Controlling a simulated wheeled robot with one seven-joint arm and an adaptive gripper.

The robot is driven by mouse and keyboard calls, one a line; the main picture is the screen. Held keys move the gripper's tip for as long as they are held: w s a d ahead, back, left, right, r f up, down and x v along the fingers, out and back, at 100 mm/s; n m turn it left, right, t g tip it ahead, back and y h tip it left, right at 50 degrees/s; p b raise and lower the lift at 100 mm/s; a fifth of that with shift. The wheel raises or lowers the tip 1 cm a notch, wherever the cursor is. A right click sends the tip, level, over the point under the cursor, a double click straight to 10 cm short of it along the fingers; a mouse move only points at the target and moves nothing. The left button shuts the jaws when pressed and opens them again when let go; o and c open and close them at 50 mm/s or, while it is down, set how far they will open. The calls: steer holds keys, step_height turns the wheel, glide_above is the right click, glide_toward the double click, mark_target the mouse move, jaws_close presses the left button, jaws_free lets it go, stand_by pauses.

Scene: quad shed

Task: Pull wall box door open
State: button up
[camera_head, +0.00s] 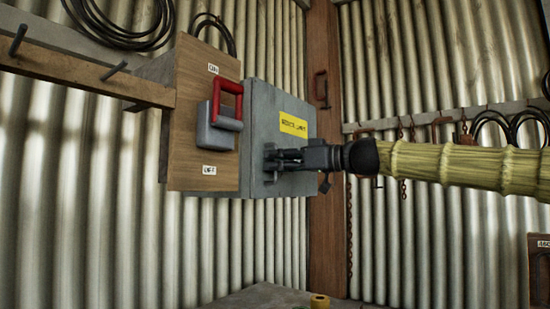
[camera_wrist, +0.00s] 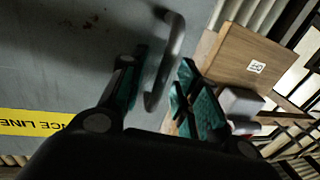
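The wall box (camera_head: 262,95) is a grey metal box with a yellow label on its door, and the door looks shut. My gripper (camera_head: 276,160) reaches in from the right to the lower part of the door front. In the wrist view, a curved metal handle (camera_wrist: 172,42) stands out from the grey door (camera_wrist: 70,50). My gripper (camera_wrist: 160,80) is open there, with one teal-padded finger on each side of the handle. A gap shows between the handle and the fingers.
Left of the box, a wooden board (camera_head: 190,150) carries a switch with a red lever (camera_head: 228,100). A wooden rail (camera_head: 80,75) with pegs runs further left. A wooden post (camera_head: 326,210) stands behind my gripper. Chains and cables hang on the corrugated wall at right.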

steer(key=shift+w+a, duration=0.15)
steer(key=shift+a, duration=0.05)
steer(key=shift+c, duration=0.5)
jaws_close()
